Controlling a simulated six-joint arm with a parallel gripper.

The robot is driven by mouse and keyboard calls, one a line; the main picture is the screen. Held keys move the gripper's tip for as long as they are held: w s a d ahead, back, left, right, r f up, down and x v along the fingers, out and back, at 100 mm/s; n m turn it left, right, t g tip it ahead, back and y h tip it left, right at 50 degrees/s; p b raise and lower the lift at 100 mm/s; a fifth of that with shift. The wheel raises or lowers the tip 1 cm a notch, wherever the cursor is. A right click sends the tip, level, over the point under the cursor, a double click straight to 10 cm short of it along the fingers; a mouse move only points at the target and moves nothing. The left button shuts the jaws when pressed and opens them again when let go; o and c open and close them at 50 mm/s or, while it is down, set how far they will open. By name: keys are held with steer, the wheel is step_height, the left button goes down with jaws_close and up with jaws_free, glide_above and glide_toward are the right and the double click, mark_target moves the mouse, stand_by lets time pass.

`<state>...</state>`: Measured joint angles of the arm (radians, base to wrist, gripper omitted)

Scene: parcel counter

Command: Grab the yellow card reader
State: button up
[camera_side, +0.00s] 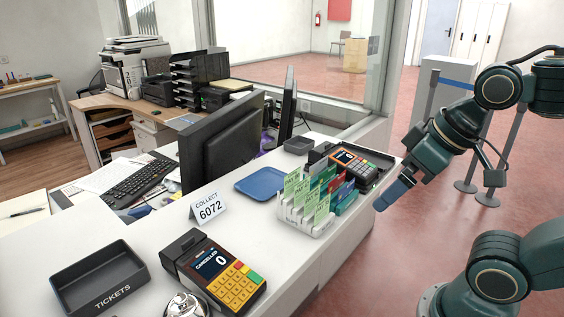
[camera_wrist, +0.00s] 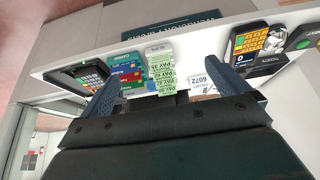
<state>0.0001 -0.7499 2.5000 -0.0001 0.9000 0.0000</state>
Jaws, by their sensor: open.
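The yellow card reader (camera_side: 213,271) lies on the white counter at the front of the side view, dark-bodied with yellow keys and a display reading CANCELLED 0. In the wrist view it shows at the upper right (camera_wrist: 259,45), beyond the right finger. My gripper (camera_side: 381,205) is off the counter's right edge, beside the card rack and well away from the reader. In the wrist view my gripper's two blue fingers (camera_wrist: 160,75) are spread apart with nothing held between them.
A white rack (camera_side: 303,222) of colored cards, a second card reader (camera_side: 362,160) with an orange display, a blue tray (camera_side: 262,184), a COLLECT 6072 sign (camera_side: 209,209), a black tickets tray (camera_side: 98,277) and a bell (camera_side: 185,306) occupy the counter. Monitors (camera_side: 222,140) stand behind.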

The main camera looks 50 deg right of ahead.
steer(key=shift+c, duration=0.4)
steer(key=c, duration=0.3)
steer(key=n+g, duration=0.1)
glide_above(213, 264)
steer(key=s, duration=0.5)
step_height(213, 264, down, 2)
steer(key=shift+x, duration=4.3)
steer(key=shift+s+d+f, duration=0.1)
